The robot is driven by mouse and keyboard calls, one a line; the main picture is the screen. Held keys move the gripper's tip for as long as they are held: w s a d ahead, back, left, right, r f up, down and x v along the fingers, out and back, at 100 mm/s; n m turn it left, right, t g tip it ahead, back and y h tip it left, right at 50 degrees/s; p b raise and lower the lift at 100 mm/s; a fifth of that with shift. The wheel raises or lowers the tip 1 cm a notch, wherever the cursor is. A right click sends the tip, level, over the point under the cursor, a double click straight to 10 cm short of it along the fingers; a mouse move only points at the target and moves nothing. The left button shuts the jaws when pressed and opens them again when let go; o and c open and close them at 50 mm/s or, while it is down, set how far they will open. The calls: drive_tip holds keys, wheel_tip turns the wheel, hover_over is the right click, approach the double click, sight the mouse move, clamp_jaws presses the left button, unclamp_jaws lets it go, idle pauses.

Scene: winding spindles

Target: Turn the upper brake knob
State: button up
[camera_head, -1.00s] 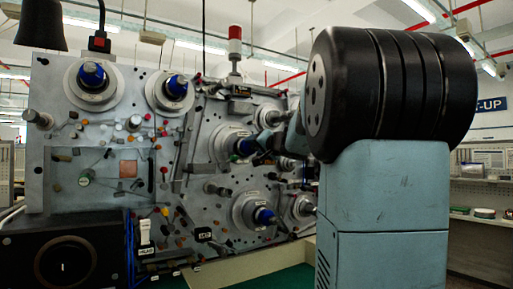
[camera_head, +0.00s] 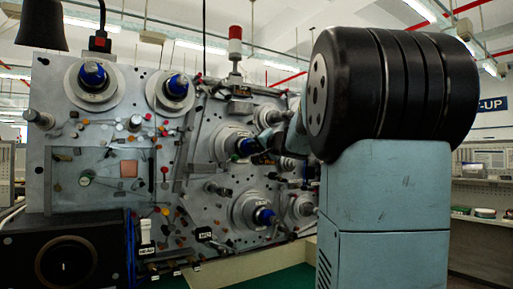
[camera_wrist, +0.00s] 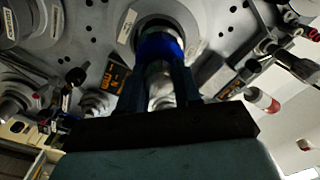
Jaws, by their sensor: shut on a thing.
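A blue-collared silver knob (camera_wrist: 159,52) stands out from the grey machine panel, on a round pale flange. In the wrist view it lies between the two dark fingers of my gripper (camera_wrist: 159,88), which is shut on it. The fingers lie along both sides of the knob, and its near end is partly hidden by the gripper body. In the head view the same knob (camera_head: 246,146) shows at mid-panel, with my gripper (camera_head: 260,146) reaching it from the right. My arm hides part of the gripper there. No label naming the knob can be read.
Other blue-collared spindles stick out at the upper left (camera_head: 93,74), upper middle (camera_head: 175,87) and lower right (camera_head: 263,216). Several small knobs and rods crowd the panel between them. A red and white lamp (camera_head: 235,42) stands above the panel.

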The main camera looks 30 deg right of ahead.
drive_tip(key=shift+d+f, duration=0.1)
drive_tip(key=o, duration=1)
drive_tip(key=shift+o, duration=0.2)
drive_tip(key=shift+s, duration=0.1)
drive_tip(key=s, duration=1.3)
drive_tip(key=shift+s+d, duration=0.2)
drive_tip(key=shift+s, duration=0.1)
drive_tip(key=shift+a, duration=0.1)
